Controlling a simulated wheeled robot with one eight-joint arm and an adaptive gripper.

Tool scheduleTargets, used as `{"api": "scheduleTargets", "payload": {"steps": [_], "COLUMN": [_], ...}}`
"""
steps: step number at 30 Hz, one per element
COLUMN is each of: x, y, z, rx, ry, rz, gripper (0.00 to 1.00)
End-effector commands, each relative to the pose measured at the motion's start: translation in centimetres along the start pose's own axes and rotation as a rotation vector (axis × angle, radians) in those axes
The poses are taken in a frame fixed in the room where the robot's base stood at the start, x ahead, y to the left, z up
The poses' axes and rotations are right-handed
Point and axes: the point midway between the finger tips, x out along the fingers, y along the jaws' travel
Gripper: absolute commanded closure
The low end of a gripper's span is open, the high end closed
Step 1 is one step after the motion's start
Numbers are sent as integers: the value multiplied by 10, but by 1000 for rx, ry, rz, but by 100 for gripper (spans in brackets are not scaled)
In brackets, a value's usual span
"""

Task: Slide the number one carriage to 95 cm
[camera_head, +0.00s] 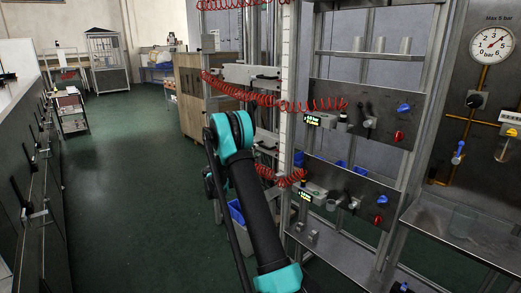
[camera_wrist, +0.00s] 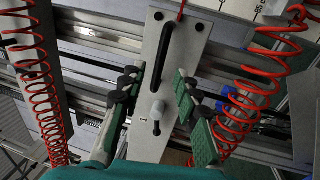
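I see no clear contact with the handle. In the head view a light carriage (camera_head: 249,75) sits left of the tall white scale (camera_head: 287,90); my arm hides the gripper there.
Red coiled hoses (camera_wrist: 262,85) hang right of my gripper, and another coil (camera_wrist: 38,85) hangs left. Metal rails (camera_wrist: 92,38) run behind the plate. In the head view, valve panels (camera_head: 350,110) stand right and a pressure gauge (camera_head: 491,44) far right. The green floor (camera_head: 120,170) is clear at left.

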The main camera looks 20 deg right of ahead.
Motion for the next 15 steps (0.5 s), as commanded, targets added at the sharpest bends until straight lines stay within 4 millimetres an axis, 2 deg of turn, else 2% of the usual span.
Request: {"api": "scheduleTargets", "payload": {"steps": [3,6,10,15], "x": [-25,-40,-52,-58], "y": [0,0,0,0], "z": [-1,-1,-1,0], "rx": [0,0,0,0], "ry": [3,2,1,0], "rz": [0,0,0,0], "gripper": [68,68,68,68]}}
